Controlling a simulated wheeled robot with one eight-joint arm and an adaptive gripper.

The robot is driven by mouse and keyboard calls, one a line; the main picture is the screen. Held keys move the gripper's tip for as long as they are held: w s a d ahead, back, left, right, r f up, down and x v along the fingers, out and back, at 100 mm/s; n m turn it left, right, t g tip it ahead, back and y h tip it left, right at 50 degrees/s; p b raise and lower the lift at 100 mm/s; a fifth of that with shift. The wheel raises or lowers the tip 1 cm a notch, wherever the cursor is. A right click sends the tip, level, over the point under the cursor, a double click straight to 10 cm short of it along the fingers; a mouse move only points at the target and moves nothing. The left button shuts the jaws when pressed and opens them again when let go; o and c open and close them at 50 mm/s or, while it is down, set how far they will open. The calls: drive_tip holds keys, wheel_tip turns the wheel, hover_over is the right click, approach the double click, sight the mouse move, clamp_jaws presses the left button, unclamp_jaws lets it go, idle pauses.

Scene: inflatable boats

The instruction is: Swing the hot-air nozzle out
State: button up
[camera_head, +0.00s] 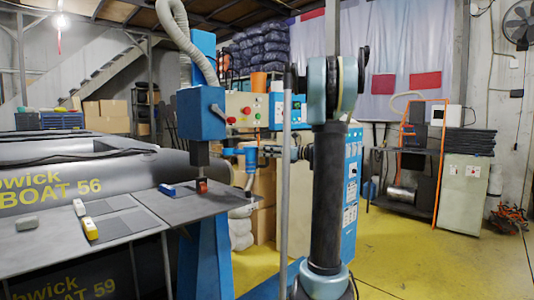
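The blue welding machine (203,112) stands left of centre, with a grey hose (178,22) coming down to it from above. A small blue fitting with a pale curved tube (250,165) sits right of the machine head and looks like the hot-air nozzle. It appears to hang beside the column, by the table's right edge. My arm stands upright in front, right of centre. Its far end reaches left behind the arm's upright part, and my gripper (272,151) seems to be close to the fitting. The gripper is small and partly hidden; its fingers and any contact are unclear.
A grey work table (125,228) with small blue, white and yellow blocks is at the left, beside the grey boats (70,180). A control box (245,108) with coloured buttons is behind the machine. A cabinet (461,195) stands at the right. Yellow floor is clear at right front.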

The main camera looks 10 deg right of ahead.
drive_tip(key=shift+o, duration=0.4)
drive_tip(key=shift+w+f, duration=0.5)
drive_tip(key=shift+s+r, duration=0.15)
drive_tip(key=shift+s, duration=0.05)
drive_tip(key=shift+c, duration=0.4)
drive_tip(key=shift+s+r, duration=0.1)
drive_tip(key=v, duration=1.2)
drive_tip(key=shift+a, duration=0.1)
